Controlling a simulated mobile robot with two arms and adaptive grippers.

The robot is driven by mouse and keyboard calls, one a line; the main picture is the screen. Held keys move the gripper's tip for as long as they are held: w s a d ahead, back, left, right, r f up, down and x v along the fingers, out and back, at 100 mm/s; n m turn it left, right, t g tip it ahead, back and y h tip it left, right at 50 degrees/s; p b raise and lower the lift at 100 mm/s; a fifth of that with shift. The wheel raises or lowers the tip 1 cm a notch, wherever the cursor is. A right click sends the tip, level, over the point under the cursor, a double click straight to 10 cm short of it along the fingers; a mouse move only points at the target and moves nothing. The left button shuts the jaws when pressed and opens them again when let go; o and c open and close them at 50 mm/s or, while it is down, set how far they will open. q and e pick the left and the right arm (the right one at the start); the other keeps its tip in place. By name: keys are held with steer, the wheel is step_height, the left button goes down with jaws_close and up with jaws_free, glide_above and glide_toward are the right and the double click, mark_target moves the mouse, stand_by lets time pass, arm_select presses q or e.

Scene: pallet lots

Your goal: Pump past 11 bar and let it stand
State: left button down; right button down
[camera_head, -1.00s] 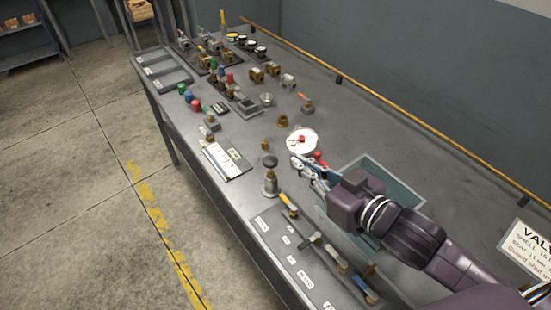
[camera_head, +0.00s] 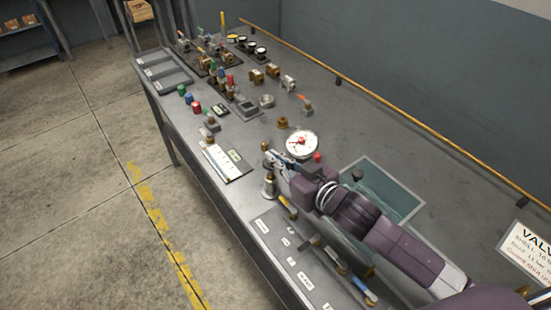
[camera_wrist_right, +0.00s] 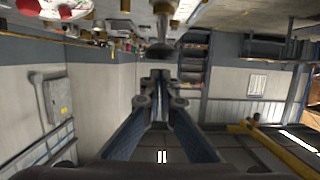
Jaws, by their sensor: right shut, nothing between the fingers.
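A round white gauge (camera_head: 301,143) with a red needle stands on the bench; its numbers are too small to read. A small red knob (camera_head: 318,156) is beside it. The hand pump (camera_head: 269,187), a silver cylinder, stands near the bench's front edge. My right gripper (camera_head: 272,159) is shut and empty above the pump, hiding its dark top knob in the head view. In the right wrist view, the shut fingers (camera_wrist_right: 157,80) point at a dark round knob (camera_wrist_right: 160,52); I cannot tell whether they touch it. My left gripper is not in view.
A water-filled tray (camera_head: 395,188) lies under and behind my right arm. Tools with labels (camera_head: 290,243) lie along the front edge. A white card (camera_head: 222,160), fittings and valves crowd the bench's far part. A yellow rail (camera_head: 400,110) runs along the back.

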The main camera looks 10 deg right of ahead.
steer(key=shift+f, duration=0.45)
step_height(320, 180, down, 4)
steer(key=shift+s+r+b, duration=0.1)
steer(key=shift+b, duration=0.7)
